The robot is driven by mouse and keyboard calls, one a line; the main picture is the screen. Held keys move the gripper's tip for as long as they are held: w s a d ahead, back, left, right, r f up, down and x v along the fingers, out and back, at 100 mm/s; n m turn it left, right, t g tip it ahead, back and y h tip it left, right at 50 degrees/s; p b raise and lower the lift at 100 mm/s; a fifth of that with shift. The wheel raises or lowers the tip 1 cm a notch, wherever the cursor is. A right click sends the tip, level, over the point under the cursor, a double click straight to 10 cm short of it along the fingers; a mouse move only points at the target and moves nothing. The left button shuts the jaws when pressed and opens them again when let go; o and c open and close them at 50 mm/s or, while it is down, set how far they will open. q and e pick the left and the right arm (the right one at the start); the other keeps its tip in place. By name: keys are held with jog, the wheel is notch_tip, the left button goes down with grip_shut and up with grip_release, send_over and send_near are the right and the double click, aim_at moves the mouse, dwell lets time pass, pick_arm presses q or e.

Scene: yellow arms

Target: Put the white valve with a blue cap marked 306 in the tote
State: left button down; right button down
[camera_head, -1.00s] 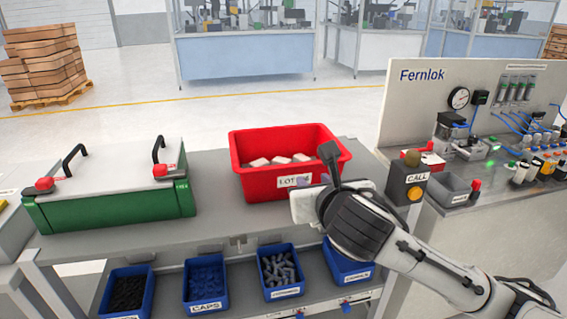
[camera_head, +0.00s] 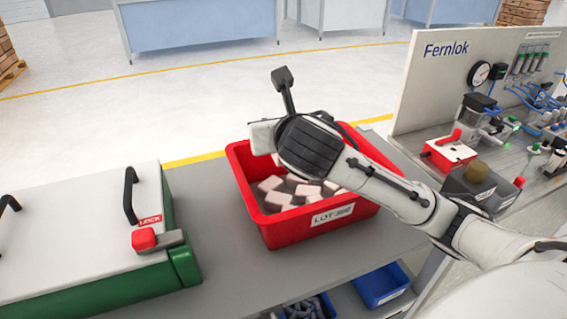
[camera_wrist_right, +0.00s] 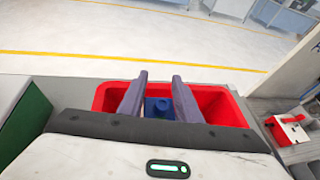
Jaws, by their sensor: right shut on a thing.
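The red tote (camera_head: 281,229) stands on the grey bench with several pale blocks (camera_head: 309,190) inside and a white LOT label on its front. My right arm reaches over the tote's back part, and its gripper fingers are hidden behind the wrist in the head view. In the right wrist view the gripper (camera_wrist_right: 158,98) is shut on a blue-topped part (camera_wrist_right: 158,107), which looks like the valve's blue cap, with the red tote around it below. The valve's white body and any 306 marking are not visible. My left gripper is not in view.
A green box with a pale lid (camera_head: 75,220), black handles and a red latch stands left of the tote. The grey Fernlok panel (camera_head: 450,70) and a red-and-white box (camera_head: 449,152) are on the right. Blue bins (camera_head: 381,284) sit below the bench edge.

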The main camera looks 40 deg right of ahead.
jog(key=f, duration=0.8)
jog(key=shift+s, duration=0.25)
jog(key=c, duration=1.3)
grip_release()
